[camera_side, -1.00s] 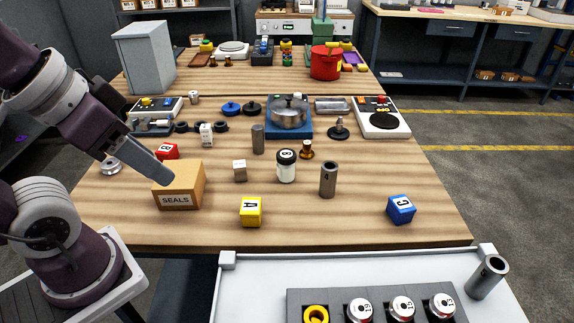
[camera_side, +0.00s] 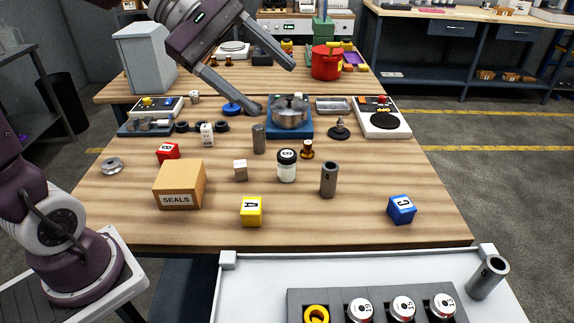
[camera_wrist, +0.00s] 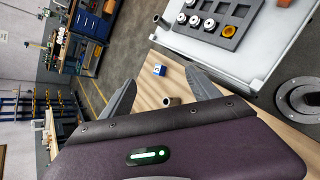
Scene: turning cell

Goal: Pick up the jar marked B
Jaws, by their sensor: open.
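In the side view, a white jar with a black lid (camera_side: 287,167) stands upright on the wooden table. Its lid bears a white mark, too small for me to read surely. My gripper (camera_side: 271,86) is open and empty, raised over the table; in the picture it is above the jar, near the pot. In the wrist view, my gripper (camera_wrist: 160,76) has its two fingers wide apart. The jar cannot be made out there.
Free table lies to the right.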

